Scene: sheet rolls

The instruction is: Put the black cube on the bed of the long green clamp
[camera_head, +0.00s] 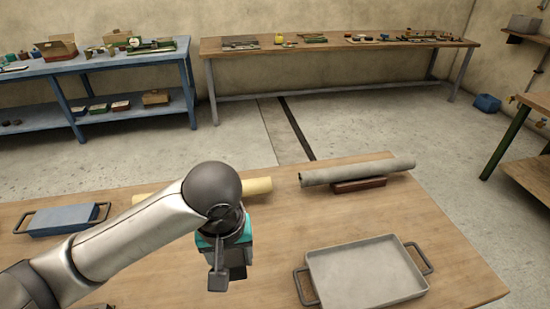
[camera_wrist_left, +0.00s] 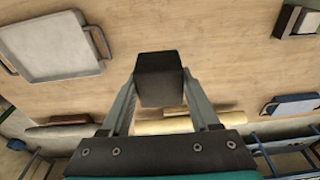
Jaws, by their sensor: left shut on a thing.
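My left gripper (camera_head: 226,274) points down over the near part of the wooden table, just left of the grey tray. In the left wrist view its two fingers are shut on the black cube (camera_wrist_left: 158,80), which sits between the fingertips above the table. My right gripper is not in view.
A grey tray (camera_head: 311,264) with handles stands at the right. A grey roll (camera_head: 358,170) rests on a brown block (camera_head: 358,185). A yellow roll (camera_head: 258,186) lies partly behind my arm. A blue handled block (camera_head: 63,219) is at the left. Bare wood lies between them.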

